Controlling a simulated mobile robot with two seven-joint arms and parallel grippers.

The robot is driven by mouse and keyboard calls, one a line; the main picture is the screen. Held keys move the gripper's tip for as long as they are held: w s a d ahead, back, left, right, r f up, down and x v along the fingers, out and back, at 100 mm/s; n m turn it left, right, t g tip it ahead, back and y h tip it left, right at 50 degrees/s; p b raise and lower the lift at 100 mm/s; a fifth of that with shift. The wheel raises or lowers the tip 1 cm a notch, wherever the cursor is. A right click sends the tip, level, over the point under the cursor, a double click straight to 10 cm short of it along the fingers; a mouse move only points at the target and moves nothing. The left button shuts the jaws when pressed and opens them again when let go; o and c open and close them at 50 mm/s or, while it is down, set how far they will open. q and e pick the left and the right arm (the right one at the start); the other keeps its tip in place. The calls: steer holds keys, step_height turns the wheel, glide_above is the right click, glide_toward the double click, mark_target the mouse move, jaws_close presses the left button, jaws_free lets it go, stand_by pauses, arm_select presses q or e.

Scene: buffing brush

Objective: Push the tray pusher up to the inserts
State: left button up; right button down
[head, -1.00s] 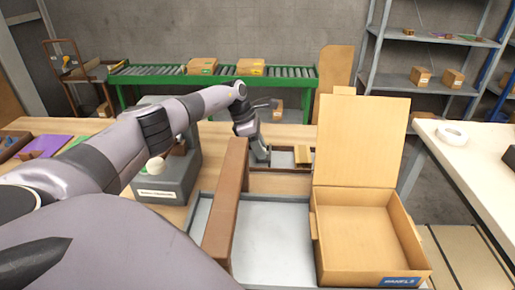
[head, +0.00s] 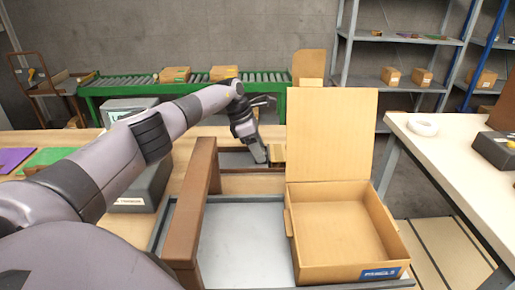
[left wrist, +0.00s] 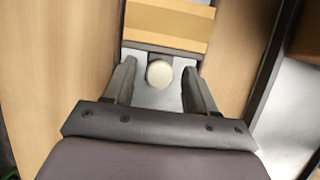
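The inserts (head: 278,153) are a tan stack in a narrow tray behind the open carton; they also show at the top of the left wrist view (left wrist: 165,22). The tray pusher (left wrist: 160,50) appears as a dark bar with a round cream knob (left wrist: 160,74), right up against the inserts' near edge; I cannot tell if they touch. My left gripper (left wrist: 158,88) has its fingers apart on both sides of the knob, with gaps showing. In the head view the left gripper (head: 263,160) is low beside the inserts and hides the pusher. My right gripper is not in view.
An open carton (head: 345,230) with its lid up stands on a grey tray (head: 245,235). A brown bar (head: 196,215) crosses the tray's left part. A grey machine (head: 145,190) is partly behind my arm. A white table (head: 440,145) stands at right.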

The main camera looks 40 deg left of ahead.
arm_select(q)
steer(key=v, duration=0.7)
steer(key=shift+r, duration=0.1)
